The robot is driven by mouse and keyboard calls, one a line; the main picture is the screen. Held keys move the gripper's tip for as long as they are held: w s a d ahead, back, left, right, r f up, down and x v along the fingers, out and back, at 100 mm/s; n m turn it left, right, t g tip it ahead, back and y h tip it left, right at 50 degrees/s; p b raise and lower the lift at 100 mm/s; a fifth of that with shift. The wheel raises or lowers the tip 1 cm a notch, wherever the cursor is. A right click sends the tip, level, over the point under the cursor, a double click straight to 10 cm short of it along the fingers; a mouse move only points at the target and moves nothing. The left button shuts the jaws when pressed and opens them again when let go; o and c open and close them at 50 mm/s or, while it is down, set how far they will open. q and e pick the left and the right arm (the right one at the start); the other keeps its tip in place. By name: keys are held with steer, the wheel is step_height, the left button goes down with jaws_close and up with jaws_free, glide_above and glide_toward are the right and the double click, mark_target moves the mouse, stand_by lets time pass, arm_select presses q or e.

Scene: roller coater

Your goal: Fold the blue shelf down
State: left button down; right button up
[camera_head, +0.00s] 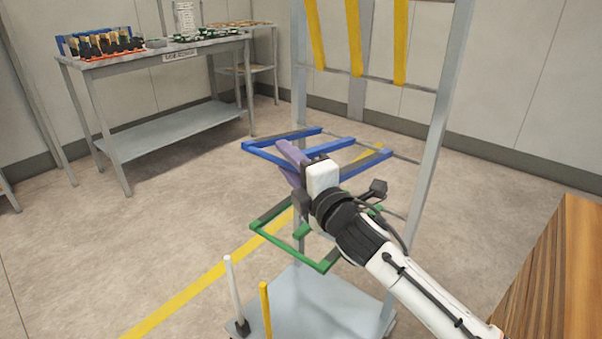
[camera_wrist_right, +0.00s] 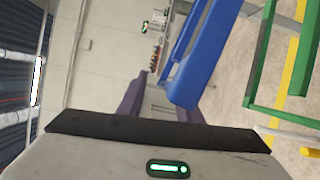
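The blue shelf (camera_head: 265,152) is an open frame on the grey rack, lying about level above the green shelf (camera_head: 285,246). In the right wrist view the blue shelf (camera_wrist_right: 205,50) shows as a thick bar close to the fingers. My right gripper (camera_head: 284,158) is at the shelf's near side, its purple fingers beside the frame. In the wrist view the fingers (camera_wrist_right: 160,98) are spread apart, with the blue bar overlapping the right-hand one. I cannot tell whether they touch. My wrist hides part of the shelf. My left gripper is out of view.
Yellow bars (camera_head: 355,38) stand upright higher on the rack. White and yellow posts (camera_head: 265,308) rise from the rack's base (camera_head: 318,305). A wooden surface (camera_head: 560,270) is at the right. A grey worktable (camera_head: 150,60) with parts stands at the back left. Open floor lies between.

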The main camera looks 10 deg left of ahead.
steer(key=p+v, duration=0.1)
steer(key=v, duration=0.7)
steer(key=shift+s+d, duration=0.2)
steer(key=shift+s, duration=0.15)
steer(key=f+p+v, duration=0.1)
steer(key=p+v, duration=0.1)
steer(key=v, duration=0.9)
steer(key=shift+d+f, duration=0.35)
stand_by(0.3)
steer(key=shift+s, duration=0.1)
